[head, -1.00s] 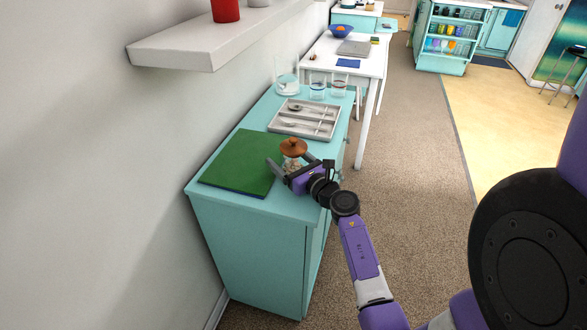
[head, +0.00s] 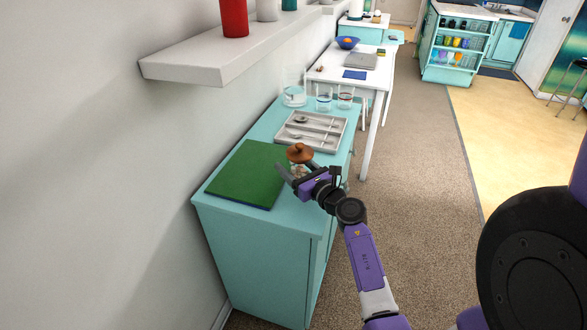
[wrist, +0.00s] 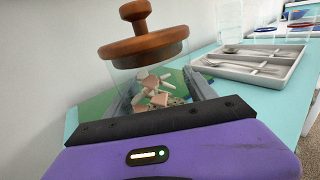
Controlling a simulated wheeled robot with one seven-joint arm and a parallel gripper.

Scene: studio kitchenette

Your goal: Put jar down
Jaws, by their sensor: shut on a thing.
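The jar is clear glass with a brown wooden knobbed lid (head: 299,152) and small pale and pinkish pieces inside. In the wrist view the jar (wrist: 152,82) stands between my two fingers, tilted a little in the picture. My gripper (head: 294,173) is shut on the jar, above the teal cabinet top near the right edge of the green board. The jar's base is hidden behind my gripper, so I cannot tell if it touches the surface.
The green board (head: 247,172) lies on the near end of the teal cabinet (head: 250,240). A grey cutlery tray (head: 310,131) lies just behind the jar. Glasses (head: 324,98) and a glass pitcher (head: 293,88) stand farther back. A white shelf (head: 195,66) juts from the wall.

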